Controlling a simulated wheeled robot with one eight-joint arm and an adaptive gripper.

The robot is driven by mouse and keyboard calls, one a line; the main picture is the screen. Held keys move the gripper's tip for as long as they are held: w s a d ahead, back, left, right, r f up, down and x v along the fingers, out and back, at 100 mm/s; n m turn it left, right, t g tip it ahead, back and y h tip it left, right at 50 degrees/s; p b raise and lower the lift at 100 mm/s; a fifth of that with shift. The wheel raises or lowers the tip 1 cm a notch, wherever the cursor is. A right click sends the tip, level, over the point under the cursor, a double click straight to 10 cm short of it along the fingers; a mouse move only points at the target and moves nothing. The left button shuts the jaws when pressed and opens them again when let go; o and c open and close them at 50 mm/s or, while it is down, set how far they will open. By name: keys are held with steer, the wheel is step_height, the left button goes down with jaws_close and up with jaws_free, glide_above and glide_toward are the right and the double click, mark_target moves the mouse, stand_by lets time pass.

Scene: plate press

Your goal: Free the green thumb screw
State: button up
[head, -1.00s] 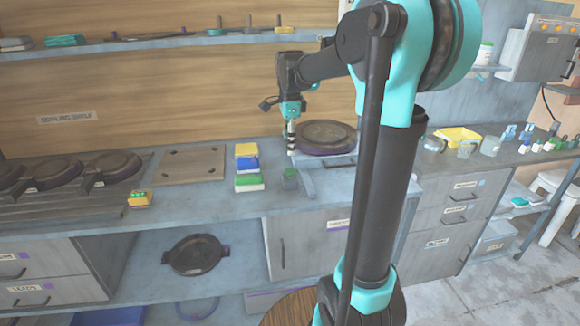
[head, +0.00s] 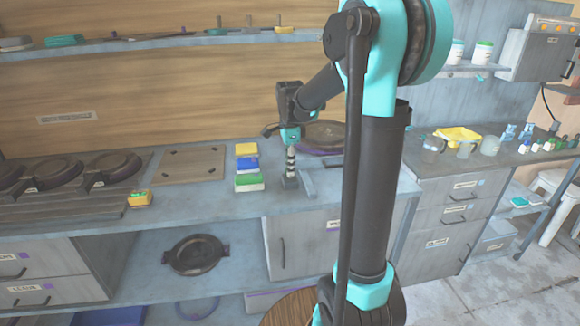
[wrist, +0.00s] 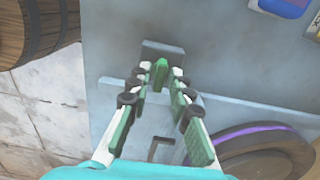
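The green thumb screw (wrist: 160,73) shows in the wrist view, near the end of a grey bar on the bench. My gripper (wrist: 161,82) points down at it with its two fingers apart, one on each side of the screw's line. I see a gap beside the screw and cannot tell whether either fingertip touches it. In the head view my gripper (head: 290,174) is low over the small grey stand at the bench's front, and the screw is hidden there. The round dark plate with a purple rim (wrist: 262,155) lies beside the bar.
A stack of yellow, blue and green blocks (head: 248,168) stands close left of my gripper. Round dark plates (head: 112,168) sit in a rack at the far left. Another dark plate (head: 195,255) lies on the lower shelf. Glass jars (head: 465,149) stand on the right counter.

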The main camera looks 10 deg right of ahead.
jaws_close()
